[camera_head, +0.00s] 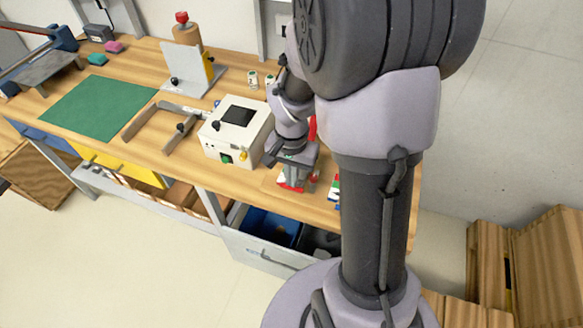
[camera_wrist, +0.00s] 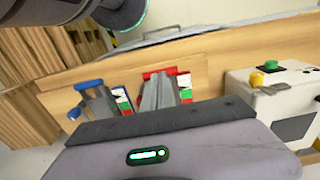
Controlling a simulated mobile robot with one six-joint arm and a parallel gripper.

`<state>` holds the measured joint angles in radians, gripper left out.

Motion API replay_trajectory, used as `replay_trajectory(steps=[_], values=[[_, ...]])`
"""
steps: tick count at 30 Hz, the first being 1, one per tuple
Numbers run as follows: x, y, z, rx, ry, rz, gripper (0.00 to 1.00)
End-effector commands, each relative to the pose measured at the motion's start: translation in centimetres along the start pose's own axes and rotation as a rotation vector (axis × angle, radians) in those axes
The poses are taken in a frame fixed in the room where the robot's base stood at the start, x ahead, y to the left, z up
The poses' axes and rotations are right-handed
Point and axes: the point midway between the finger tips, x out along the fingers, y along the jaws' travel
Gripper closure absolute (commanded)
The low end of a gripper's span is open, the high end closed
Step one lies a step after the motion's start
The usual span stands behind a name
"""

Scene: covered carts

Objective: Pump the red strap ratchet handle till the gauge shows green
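The red strap ratchet (camera_wrist: 152,76) is on the bench in the wrist view, with a grey metal middle part. A small gauge with red, white and green patches (camera_wrist: 185,88) stands at its right side; its reading is too small to tell. In the head view the red ratchet (camera_head: 291,184) shows at the bench's front edge, partly covered by my gripper (camera_head: 297,160), which is right above it. Whether they touch is unclear. The fingers do not show clearly in either view, so I cannot tell whether my gripper is open or shut.
A similar blue ratchet (camera_wrist: 88,85) with its own gauge (camera_wrist: 122,98) stands beside the red one. A white box with a dark screen (camera_head: 232,132) stands close to my gripper on the left. Below the bench edge is an open drawer (camera_head: 262,249).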

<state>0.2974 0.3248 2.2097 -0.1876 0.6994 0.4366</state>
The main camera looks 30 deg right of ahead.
Motion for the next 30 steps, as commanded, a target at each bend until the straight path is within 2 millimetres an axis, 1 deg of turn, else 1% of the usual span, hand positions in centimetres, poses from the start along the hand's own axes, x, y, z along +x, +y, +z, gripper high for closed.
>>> replay_trajectory(steps=[1,3,14,17,21,22,30], values=[[0.6,0.0,0.0,0.000,0.000,0.000,1.00],[0.9,0.0,0.0,0.000,0.000,0.000,1.00],[1.0,0.0,0.0,0.000,0.000,-0.001,1.00],[1.9,0.0,0.3,0.000,0.000,0.000,1.00],[3.9,0.0,1.0,-0.001,0.000,-0.001,1.00],[4.1,0.0,1.1,-0.001,0.000,-0.001,1.00],[3.8,0.1,1.2,0.000,-0.004,0.002,1.00]])
